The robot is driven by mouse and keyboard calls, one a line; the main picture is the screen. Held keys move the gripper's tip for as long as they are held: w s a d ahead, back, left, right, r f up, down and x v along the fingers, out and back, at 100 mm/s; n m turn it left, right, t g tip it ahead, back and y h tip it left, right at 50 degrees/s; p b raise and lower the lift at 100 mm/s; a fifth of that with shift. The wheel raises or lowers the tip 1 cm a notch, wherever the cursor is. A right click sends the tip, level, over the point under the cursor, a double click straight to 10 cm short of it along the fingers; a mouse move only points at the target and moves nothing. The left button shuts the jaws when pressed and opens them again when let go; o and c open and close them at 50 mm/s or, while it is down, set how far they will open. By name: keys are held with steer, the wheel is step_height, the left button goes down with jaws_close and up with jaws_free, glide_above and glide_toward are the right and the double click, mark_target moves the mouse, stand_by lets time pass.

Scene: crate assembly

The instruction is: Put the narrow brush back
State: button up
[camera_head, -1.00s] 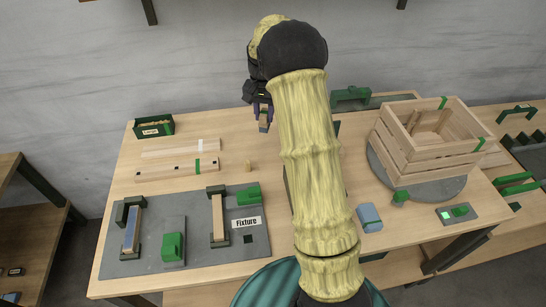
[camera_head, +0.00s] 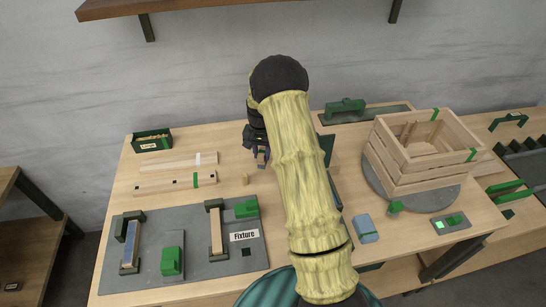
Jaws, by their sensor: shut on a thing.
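My gripper (camera_head: 259,152) hangs over the back middle of the table, right of the wooden slats. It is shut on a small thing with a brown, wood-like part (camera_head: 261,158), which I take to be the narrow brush. Only a little of it shows; the rest is hidden by the gripper or too small to tell. I cannot tell whether it touches the table. My arm hides part of the table's middle, including most of a dark green thing (camera_head: 327,148) behind it.
The grey fixture board (camera_head: 200,270) with green clamps lies front left. A labelled green bin (camera_head: 152,141) stands back left. A wooden crate (camera_head: 400,175) stands on a round plate at right. A blue block (camera_head: 364,228) lies right of my arm.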

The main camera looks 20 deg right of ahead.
mark_target(262, 158)
steer(key=shift+f, duration=1.5)
steer(key=d+p, duration=0.1)
steer(key=d, duration=0.1)
steer(key=s+d+p, duration=0.1)
steer(key=d+p, duration=0.1)
steer(key=shift+f+p, duration=0.35)
steer(key=shift+w+a+f, duration=0.1)
steer(key=shift+w+f, duration=0.05)
steer(key=shift+f, duration=0.1)
steer(key=shift+f+b, duration=0.2)
steer(key=shift+b, duration=0.1)
steer(key=o, duration=0.9)
steer(key=shift+r, duration=0.1)
